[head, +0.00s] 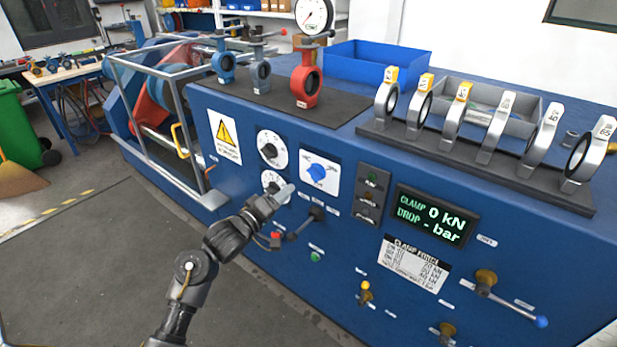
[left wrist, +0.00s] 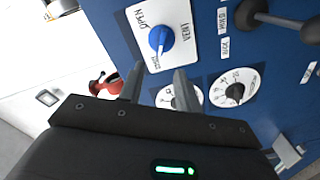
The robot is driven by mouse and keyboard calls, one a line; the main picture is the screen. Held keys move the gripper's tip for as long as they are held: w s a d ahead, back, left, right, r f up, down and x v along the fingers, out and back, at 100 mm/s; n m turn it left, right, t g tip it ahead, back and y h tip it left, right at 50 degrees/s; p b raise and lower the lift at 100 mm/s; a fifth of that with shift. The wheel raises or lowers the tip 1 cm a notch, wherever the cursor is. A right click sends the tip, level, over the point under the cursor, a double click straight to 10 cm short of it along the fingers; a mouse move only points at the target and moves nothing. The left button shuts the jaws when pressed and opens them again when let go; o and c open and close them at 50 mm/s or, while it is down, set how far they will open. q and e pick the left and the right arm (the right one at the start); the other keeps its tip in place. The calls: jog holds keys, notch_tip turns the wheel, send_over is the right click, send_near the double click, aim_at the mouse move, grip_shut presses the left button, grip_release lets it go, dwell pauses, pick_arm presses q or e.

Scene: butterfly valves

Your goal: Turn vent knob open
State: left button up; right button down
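The blue knob (head: 317,172) sits on a white plate (head: 333,186) on the blue console front. In the left wrist view the same knob (left wrist: 161,39) has a pale pointer mark toward the picture's bottom. My left gripper (head: 286,192) is in front of the console, left of and below the knob, and covers part of the lower dial. In the left wrist view its two fingers (left wrist: 157,76) stand apart with nothing between them, short of the knob. My right gripper is not in view.
Two white dials with black knobs, the upper (head: 271,149) and lower (head: 272,182), are left of the plate. A black lever (head: 306,222) sticks out below it. A button panel (head: 371,193) and display (head: 432,216) are to the right. Valves stand on top.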

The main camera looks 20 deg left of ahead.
aim_at(310, 176)
pick_arm(q)
jog(key=x, duration=1.1)
jog(key=shift+a+p, duration=0.1)
jog(key=shift+p, duration=0.3)
jog(key=shift+s, duration=0.1)
grip_shut()
